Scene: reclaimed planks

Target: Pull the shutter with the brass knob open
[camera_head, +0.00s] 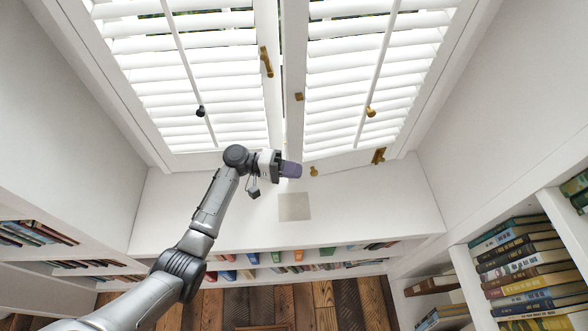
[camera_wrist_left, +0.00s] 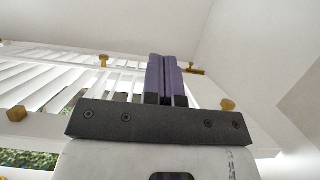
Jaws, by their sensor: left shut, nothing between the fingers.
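The right shutter (camera_head: 335,56) has white slats and a small brass knob (camera_head: 314,171) at its lower inner corner. The shutter looks slightly ajar, with a narrow gap beside its inner edge. My left gripper (camera_head: 297,170) has purple fingers, shut and empty, just left of the brass knob in the head view. In the left wrist view, the shut fingers (camera_wrist_left: 166,72) point up across the shutter, and the brass knob (camera_wrist_left: 228,105) is to their right, apart in the picture. Contact cannot be told in the head view. My right gripper is not in view.
The left shutter (camera_head: 225,70) carries a brass latch (camera_head: 266,60) and a dark rod knob (camera_head: 200,111). The right shutter's tilt rod has another brass knob (camera_head: 370,112). A brass hinge (camera_head: 378,155) is at its outer corner. The white sill (camera_head: 380,205) is mostly clear; bookshelves flank it.

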